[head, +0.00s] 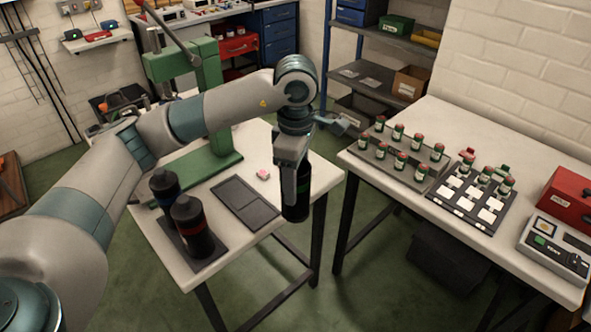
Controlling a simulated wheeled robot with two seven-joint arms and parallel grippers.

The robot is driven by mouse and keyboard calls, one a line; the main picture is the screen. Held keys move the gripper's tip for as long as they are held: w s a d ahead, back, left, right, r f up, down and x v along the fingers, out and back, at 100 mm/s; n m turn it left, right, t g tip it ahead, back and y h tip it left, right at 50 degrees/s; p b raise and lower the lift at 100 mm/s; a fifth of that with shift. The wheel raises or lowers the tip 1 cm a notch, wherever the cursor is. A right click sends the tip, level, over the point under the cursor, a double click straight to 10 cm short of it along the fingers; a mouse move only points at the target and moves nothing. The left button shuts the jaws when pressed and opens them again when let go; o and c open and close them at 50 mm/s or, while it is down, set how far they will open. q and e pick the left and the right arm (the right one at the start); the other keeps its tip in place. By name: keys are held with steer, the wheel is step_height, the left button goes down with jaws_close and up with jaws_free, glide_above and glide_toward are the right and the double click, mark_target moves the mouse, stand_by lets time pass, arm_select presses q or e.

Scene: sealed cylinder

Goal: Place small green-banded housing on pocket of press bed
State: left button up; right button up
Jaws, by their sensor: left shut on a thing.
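My left gripper (292,188) points down and is shut on a black cylindrical housing (302,198) with a green band. The housing hangs upright at the right edge of the left table, and a grey finger covers part of it. The green press (190,65) stands at the back of that table, left of the gripper. Part of its bed (208,178) shows below my forearm; I cannot make out the pocket. My right gripper is not in view.
Two black housings, one blue-banded (163,187) and one red-banded (188,235), stand on a dark tray (210,257). A flat dark two-part tray (245,203) lies empty beside them. The right table (430,125) holds racks of small green-labelled cylinders (420,172).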

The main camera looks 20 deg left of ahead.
arm_select(q)
steer(key=s+d+f+m, duration=0.1)
steer(key=s+f+m, duration=0.1)
steer(key=s+m, duration=0.3)
steer(key=s+d+f+m, duration=0.1)
steer(key=s+m, duration=0.4)
steer(key=m, duration=0.9)
steer(key=shift+d+f, duration=0.2)
steer(key=shift+f, duration=0.35)
steer(key=shift+a, duration=0.1)
